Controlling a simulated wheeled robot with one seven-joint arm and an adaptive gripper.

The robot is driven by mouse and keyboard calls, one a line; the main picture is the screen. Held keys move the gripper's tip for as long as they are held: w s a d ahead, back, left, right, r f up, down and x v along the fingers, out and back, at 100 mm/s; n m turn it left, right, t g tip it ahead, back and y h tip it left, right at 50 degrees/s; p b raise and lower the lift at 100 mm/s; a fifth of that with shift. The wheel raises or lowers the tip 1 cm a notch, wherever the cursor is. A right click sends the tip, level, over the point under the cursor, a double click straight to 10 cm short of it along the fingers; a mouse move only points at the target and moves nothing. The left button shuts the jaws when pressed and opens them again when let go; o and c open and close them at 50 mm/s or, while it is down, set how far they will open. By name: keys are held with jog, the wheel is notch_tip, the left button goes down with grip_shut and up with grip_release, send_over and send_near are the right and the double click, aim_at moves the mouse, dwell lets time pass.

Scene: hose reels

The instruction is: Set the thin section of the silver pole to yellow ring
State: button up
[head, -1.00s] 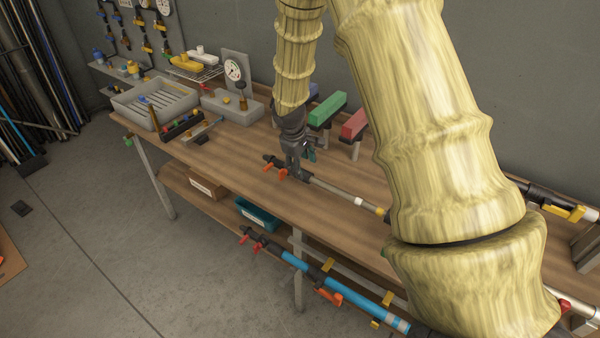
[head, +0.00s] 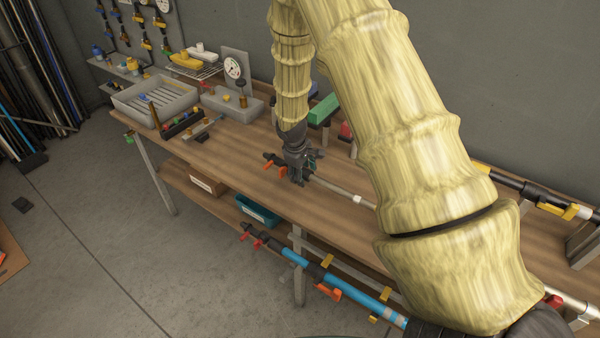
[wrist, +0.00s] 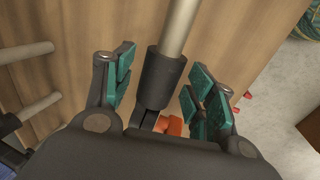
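The silver pole (head: 338,188) lies along the workbench. It has a black collar and orange levers (head: 275,167) at its left end and a white ring (head: 357,199) further right. My arm hides the pole beyond that, and no yellow ring shows on it now. My gripper (head: 305,176) is at the pole's left part, near the black collar. In the wrist view the gripper (wrist: 158,82) is open, with green-padded fingers on either side of the black collar (wrist: 162,75) and apart from it. The thin silver section (wrist: 179,28) runs out beyond the collar.
A blue pole (head: 350,297) with orange and yellow clamps lies below the bench front. Green (head: 323,109) and red blocks on stands are behind the gripper. A grey tray (head: 155,100) and a gauge stand (head: 235,85) are at the left. Bare bench lies in front of the gripper.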

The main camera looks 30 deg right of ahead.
grip_shut()
jog(key=shift+s, duration=0.45)
jog(key=shift+o, duration=0.3)
grip_release()
jog(key=shift+d, duration=0.1)
jog(key=shift+r, duration=0.1)
jog(key=shift+r, duration=0.45)
jog(key=v, duration=1.1)
